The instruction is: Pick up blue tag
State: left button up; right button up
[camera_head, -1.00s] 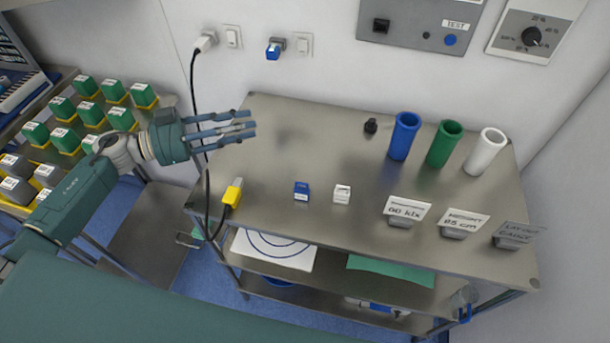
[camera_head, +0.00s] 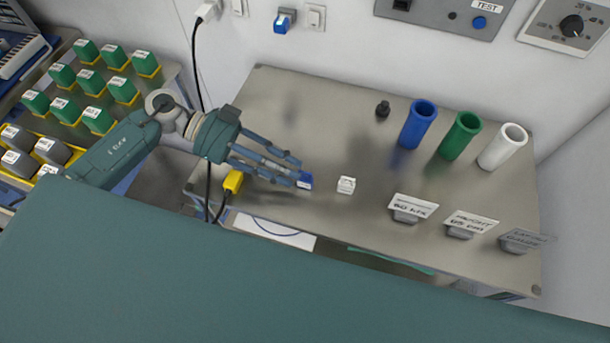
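The blue tag (camera_head: 306,181) is a small blue block with a white label, lying on the metal table (camera_head: 350,222). My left gripper (camera_head: 298,172) reaches in from the left, its fingers spread and pointing right. Its fingertips are right at the tag's left side and hide part of it. I cannot tell whether they touch it. A similar white tag (camera_head: 346,185) lies a little to the right. My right gripper is not in view.
A yellow plug (camera_head: 233,182) with a black cable lies left of the tags. Blue (camera_head: 418,124), green (camera_head: 460,136) and white (camera_head: 503,147) cylinders stand at the back right. Grey sign holders (camera_head: 408,214) line the front right. The table's back left is clear.

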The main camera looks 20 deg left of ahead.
aim_at(310, 181)
pick_arm(q)
jog(key=x, duration=0.2)
jog(key=shift+d+p, duration=0.3)
jog(key=shift+d, duration=0.1)
jog(key=shift+d+f, duration=0.2)
jog(key=shift+d, duration=0.2)
jog(key=shift+c, duration=0.2)
grip_shut()
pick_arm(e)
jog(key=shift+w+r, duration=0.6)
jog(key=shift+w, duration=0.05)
pick_arm(q)
jog(key=shift+a, duration=0.1)
notch_tip(310, 181, up, 20)
jog(key=b, duration=0.1)
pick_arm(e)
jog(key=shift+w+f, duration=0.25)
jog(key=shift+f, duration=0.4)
